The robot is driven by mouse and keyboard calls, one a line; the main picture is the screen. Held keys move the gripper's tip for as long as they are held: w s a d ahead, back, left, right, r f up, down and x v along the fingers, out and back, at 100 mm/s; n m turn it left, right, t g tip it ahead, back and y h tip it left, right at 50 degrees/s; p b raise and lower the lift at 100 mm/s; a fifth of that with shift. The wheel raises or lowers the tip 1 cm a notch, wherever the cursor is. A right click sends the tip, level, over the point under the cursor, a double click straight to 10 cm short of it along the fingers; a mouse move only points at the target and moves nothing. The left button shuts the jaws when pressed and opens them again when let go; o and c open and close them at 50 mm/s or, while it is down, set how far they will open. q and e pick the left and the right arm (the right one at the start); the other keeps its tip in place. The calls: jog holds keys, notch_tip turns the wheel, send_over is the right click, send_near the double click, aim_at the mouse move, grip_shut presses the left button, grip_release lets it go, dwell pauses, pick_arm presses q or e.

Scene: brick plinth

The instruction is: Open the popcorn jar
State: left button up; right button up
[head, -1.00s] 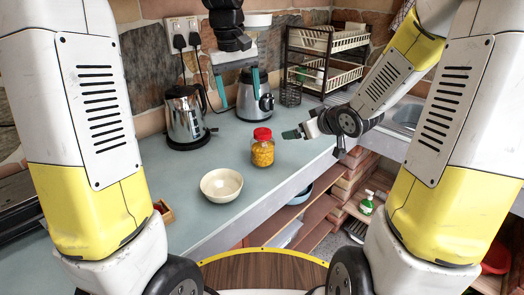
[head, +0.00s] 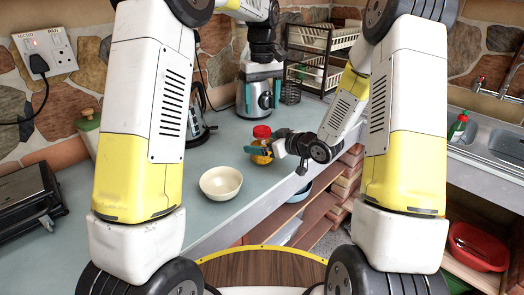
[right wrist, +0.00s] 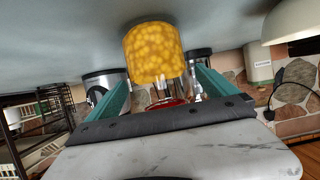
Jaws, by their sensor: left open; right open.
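The popcorn jar (head: 262,143), clear with yellow kernels and a red lid (head: 262,131), stands upright on the counter. My right gripper (head: 256,153) is open at the jar's near side, roughly level with its body. In the right wrist view the jar (right wrist: 155,52) appears upside down, in line with the gap between the two green fingers, with its lid (right wrist: 166,103) partly hidden by the gripper. I cannot tell whether the fingers touch it. My left gripper (head: 259,110) is open and empty, fingers down, above the jar in the picture and in front of the blender.
A cream bowl (head: 221,183) sits left of the jar, close to the counter's front edge. A dish rack (head: 322,40) is at the back; a sink (head: 490,140) is at right.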

jog(key=shift+w+a+f, duration=0.15)
jog(key=shift+w+a, duration=0.1)
jog(key=shift+w, duration=0.05)
